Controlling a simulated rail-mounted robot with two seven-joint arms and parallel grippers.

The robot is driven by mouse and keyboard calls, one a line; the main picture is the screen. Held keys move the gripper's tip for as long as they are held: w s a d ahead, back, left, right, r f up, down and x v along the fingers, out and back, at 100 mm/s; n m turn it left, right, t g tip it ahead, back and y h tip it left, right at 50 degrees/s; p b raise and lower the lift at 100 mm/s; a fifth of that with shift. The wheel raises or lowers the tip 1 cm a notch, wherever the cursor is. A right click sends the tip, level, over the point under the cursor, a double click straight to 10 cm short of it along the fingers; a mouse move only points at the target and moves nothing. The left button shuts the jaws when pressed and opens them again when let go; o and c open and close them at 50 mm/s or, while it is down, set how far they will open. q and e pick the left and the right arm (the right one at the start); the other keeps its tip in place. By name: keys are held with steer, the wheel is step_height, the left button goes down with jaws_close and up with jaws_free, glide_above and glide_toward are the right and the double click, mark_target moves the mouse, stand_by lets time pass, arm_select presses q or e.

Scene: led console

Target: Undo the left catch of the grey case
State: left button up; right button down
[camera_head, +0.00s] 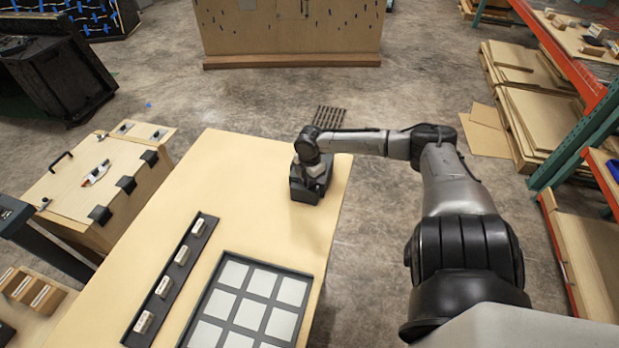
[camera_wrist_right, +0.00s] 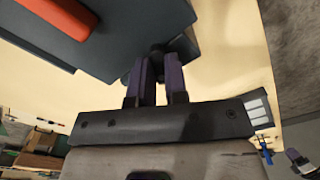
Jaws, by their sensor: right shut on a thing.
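The grey case (camera_head: 299,190) stands near the far right corner of the light wooden table, small and partly covered by my right gripper (camera_head: 313,172). In the right wrist view the case (camera_wrist_right: 120,45) fills the upper left as a dark blue-grey body with an orange-red part (camera_wrist_right: 62,14) on it. My right gripper (camera_wrist_right: 158,72) has its two fingers close together at the case's edge, shut on a small dark piece (camera_wrist_right: 157,50) that looks like a catch. The fingers hide much of it, and I cannot tell whether it is undone. My left gripper is not in view.
The table (camera_head: 262,160) also bears a dark tray with pale squares (camera_head: 212,334) and a narrow dark strip with several small pale blocks (camera_head: 162,287). A wooden chest (camera_head: 85,185) stands to the left. The tabletop left of the case is clear.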

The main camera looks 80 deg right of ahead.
steer(key=shift+r+p, duration=0.25)
steer(key=shift+p, duration=0.15)
steer(key=m+p, duration=0.3)
steer(key=p, duration=0.1)
steer(key=m+p, duration=0.3)
steer(key=p, duration=0.2)
steer(key=m+p, duration=0.3)
steer(key=p, duration=0.1)
steer(key=shift+s+a, duration=0.25)
steer(key=shift+a, duration=0.15)
steer(key=shift+a+f+m+p, duration=0.1)
steer(key=shift+f+m+p, duration=0.05)
steer(key=shift+m+p, duration=1.15)
steer(key=shift+f+m, duration=0.1)
steer(key=shift+m, duration=0.2)
steer(key=c, duration=1.1)
jaws_free()
steer(key=shift+c, duration=0.2)
